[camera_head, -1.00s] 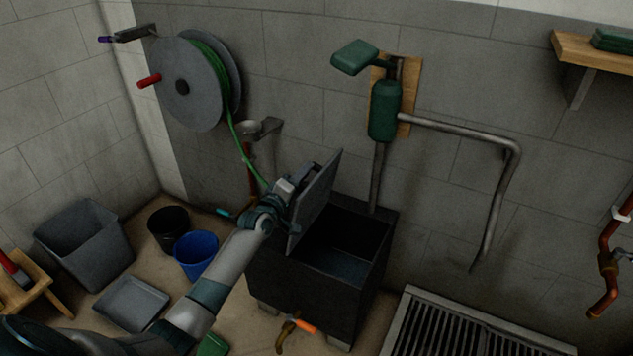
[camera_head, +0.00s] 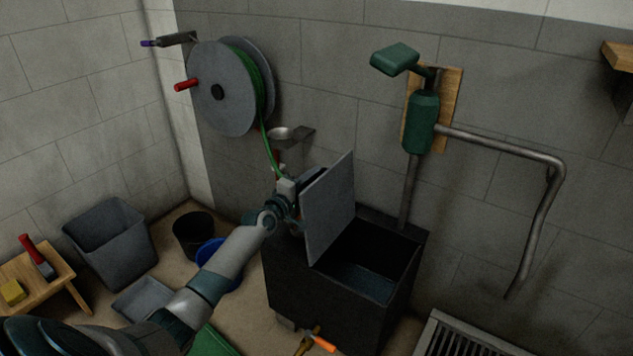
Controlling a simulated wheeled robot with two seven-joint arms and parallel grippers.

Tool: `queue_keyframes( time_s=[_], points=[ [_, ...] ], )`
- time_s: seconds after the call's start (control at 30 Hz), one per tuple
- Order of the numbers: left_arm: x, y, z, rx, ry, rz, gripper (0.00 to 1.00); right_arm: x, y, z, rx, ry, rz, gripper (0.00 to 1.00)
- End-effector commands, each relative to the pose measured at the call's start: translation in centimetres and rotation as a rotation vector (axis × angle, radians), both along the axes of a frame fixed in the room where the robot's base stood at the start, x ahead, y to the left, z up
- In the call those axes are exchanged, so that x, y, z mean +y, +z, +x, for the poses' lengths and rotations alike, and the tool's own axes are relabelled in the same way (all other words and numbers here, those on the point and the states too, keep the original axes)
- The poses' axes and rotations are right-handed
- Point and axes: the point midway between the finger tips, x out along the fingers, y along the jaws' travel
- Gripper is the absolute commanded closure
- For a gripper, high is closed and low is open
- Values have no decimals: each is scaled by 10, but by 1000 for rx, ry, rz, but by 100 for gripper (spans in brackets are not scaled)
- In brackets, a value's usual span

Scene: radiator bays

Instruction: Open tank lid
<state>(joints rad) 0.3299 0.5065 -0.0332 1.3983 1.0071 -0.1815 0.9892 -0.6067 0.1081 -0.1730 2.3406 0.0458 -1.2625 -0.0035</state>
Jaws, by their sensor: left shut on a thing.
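The dark tank (camera_head: 330,308) stands on the floor against the back wall, its top open on the right with the inside showing. The grey tank lid (camera_head: 331,208) stands steeply raised at the tank's left side. My left gripper (camera_head: 300,192) is at the lid's left face, shut on the lid; its fingertips are mostly hidden behind the lid and wrist. My right gripper is not in view.
A green hand pump (camera_head: 422,122) with a bent pipe is on the wall behind the tank. A hose reel (camera_head: 226,88) hangs at left. Buckets (camera_head: 194,235), a grey bin (camera_head: 110,245) and a small wooden bench (camera_head: 38,272) stand at left. An orange-handled tap (camera_head: 318,341) is at the tank's front.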

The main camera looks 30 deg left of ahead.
Motion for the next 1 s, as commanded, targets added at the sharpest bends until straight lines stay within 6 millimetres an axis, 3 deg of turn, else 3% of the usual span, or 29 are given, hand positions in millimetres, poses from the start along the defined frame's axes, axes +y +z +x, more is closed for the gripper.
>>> queue_keyframes(
  time_s=[0.37, 0.4, 0.47, 1.0],
  points=[
    [-1, -7, -1, 9, -2, -3, 100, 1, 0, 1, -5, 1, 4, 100],
    [-1, -7, -1, 9, -2, -3, 74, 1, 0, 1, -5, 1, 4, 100],
    [-1, -6, -1, 9, -2, -3, 63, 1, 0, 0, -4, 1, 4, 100],
    [0, -3, -10, 4, -2, -4, 63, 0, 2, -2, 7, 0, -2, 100]
  ],
)
